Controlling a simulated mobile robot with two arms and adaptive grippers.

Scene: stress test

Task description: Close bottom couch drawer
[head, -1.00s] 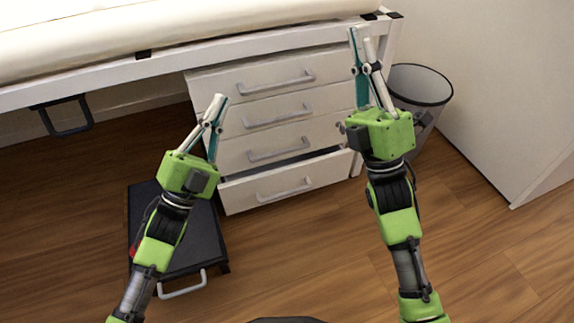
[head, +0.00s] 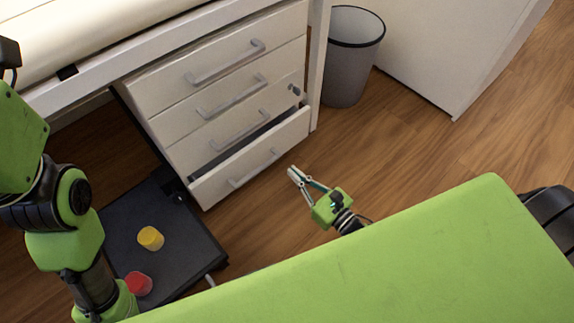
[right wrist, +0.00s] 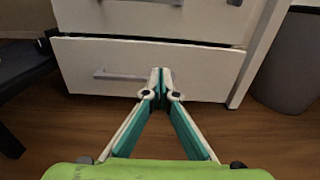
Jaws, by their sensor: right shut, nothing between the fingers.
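The bottom drawer (head: 270,142) of the white drawer unit under the couch stands slightly out, with a dark gap above its front. Its grey bar handle (head: 254,168) faces me. The drawer front (right wrist: 85,58) also fills the middle of the right wrist view, with its handle (right wrist: 121,75) left of my fingertips. My right gripper (head: 293,173) is shut and empty, low in front of the drawer's right half. Its tips (right wrist: 161,73) overlap the front in the wrist view; I cannot tell if they touch. My left arm is at the left edge; its fingers are out of view.
A grey bin (head: 345,85) stands right of the unit, beside a white cabinet (head: 440,50). Wooden floor is clear right of the drawer.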

